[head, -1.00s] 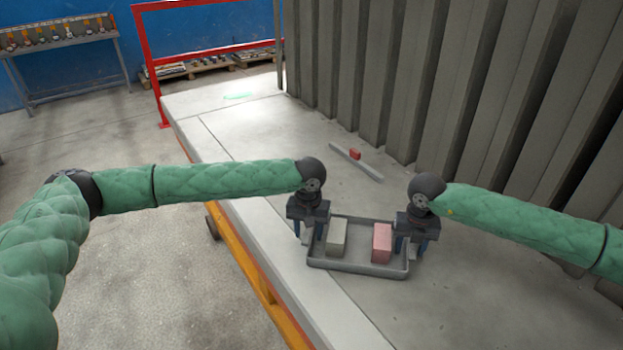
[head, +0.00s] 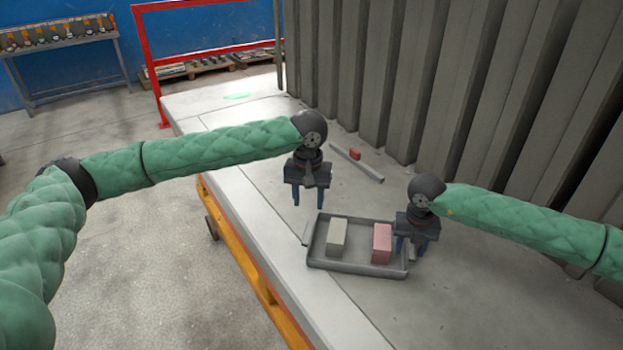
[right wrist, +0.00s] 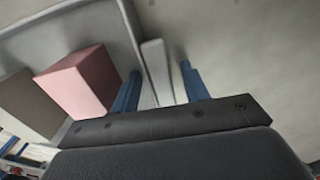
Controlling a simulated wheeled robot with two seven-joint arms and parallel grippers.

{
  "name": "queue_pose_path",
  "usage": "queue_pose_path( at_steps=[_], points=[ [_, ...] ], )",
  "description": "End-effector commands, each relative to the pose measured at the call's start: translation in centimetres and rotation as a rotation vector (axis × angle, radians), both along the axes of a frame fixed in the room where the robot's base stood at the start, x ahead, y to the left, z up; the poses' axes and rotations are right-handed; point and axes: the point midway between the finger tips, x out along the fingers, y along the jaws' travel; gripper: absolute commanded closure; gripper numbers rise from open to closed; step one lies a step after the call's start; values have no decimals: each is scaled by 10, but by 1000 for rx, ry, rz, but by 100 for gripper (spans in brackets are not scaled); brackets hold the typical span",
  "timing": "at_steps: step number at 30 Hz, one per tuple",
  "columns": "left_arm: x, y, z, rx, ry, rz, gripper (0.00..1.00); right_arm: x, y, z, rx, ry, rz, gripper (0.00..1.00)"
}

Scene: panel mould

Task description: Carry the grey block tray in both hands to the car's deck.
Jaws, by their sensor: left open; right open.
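The grey block tray (head: 355,267) rests on the car's deck (head: 270,235), near its front edge. It holds a grey block (head: 337,236) and a pink block (head: 382,243). My left gripper (head: 310,203) is open and empty, raised above and behind the tray's left end, clear of it. My right gripper (head: 414,245) is open at the tray's right end. In the right wrist view its blue fingers (right wrist: 157,88) stand apart, one on each side of the tray's grey end handle (right wrist: 158,70). The pink block (right wrist: 80,82) sits just left of them.
A grey bar (head: 358,164) with a small red block (head: 355,154) lies on the deck behind the tray. A tall ribbed grey panel (head: 450,80) borders the deck at the back right. A red rail (head: 205,53) stands at the far end. The deck's far left is mostly clear.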

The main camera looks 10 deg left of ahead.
Motion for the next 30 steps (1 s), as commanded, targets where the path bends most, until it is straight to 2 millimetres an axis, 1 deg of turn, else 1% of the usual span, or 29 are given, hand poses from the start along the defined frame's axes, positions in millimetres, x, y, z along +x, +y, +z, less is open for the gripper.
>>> queue_pose_path(
  at_steps=[5,15,18,21,24,30],
  points=[
    [0,0,1,0,0,0,55,1,0,17,1,-2,-1,55],
    [0,0,1,-1,0,0,55,1,0,80,2,-2,0,55],
    [0,0,1,-1,0,0,55,1,0,96,0,-2,0,55],
    [0,0,1,-1,0,0,55,1,0,107,1,-1,0,55],
    [0,0,1,-1,0,0,55,1,0,114,0,0,0,55],
    [0,0,1,-1,0,0,55,1,0,119,0,0,0,55]
  ],
)
